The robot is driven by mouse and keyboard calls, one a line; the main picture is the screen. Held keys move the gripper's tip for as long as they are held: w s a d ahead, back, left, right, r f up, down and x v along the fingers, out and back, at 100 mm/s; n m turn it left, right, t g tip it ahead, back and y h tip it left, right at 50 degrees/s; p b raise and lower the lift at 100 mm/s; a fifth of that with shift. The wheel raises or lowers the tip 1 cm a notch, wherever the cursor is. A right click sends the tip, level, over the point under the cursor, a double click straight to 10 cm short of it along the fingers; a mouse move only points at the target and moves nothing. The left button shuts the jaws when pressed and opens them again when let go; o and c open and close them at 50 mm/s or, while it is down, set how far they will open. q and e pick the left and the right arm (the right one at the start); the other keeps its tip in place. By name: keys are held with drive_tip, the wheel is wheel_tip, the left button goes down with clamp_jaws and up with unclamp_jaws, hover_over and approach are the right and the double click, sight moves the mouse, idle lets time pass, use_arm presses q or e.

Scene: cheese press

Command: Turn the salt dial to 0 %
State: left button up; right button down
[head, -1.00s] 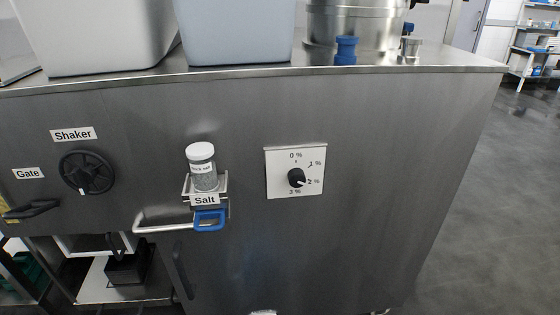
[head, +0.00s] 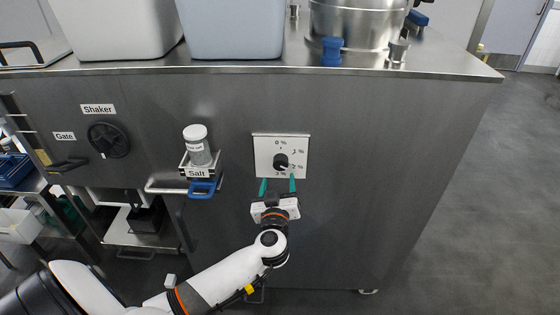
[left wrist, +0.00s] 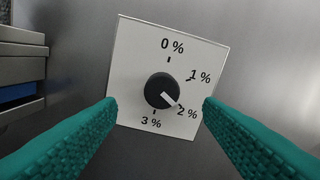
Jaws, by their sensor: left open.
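The salt dial is a black round knob (head: 281,160) on a white plate (head: 262,150) marked 0 % to 3 %, on the steel cabinet front. In the left wrist view the knob (left wrist: 160,90) has a white pointer mark aimed at the lower right, toward the 2 % mark. The plate (left wrist: 132,50) looks slightly tilted there. My left gripper (head: 278,186) is open and empty, its green fingers just below the plate in the head view. In the left wrist view its fingers (left wrist: 160,118) stand apart on both sides of the knob, not touching it. My right gripper is not in view.
Left of the dial, a salt jar (head: 198,150) sits in a holder above a blue-gripped handle (head: 202,188). A black Shaker knob (head: 108,140) and a Gate lever (head: 68,164) are further left. Bins and a steel vessel (head: 355,25) stand on top. The front right of the dial is clear.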

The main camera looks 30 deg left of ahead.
sight(280, 166)
use_arm(q)
drive_tip(key=x, duration=0.9)
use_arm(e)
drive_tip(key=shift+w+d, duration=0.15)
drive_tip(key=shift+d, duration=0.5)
use_arm(q)
drive_tip(key=shift+d, duration=0.1)
drive_tip(key=c, duration=1)
drive_tip(key=shift+o, duration=0.2)
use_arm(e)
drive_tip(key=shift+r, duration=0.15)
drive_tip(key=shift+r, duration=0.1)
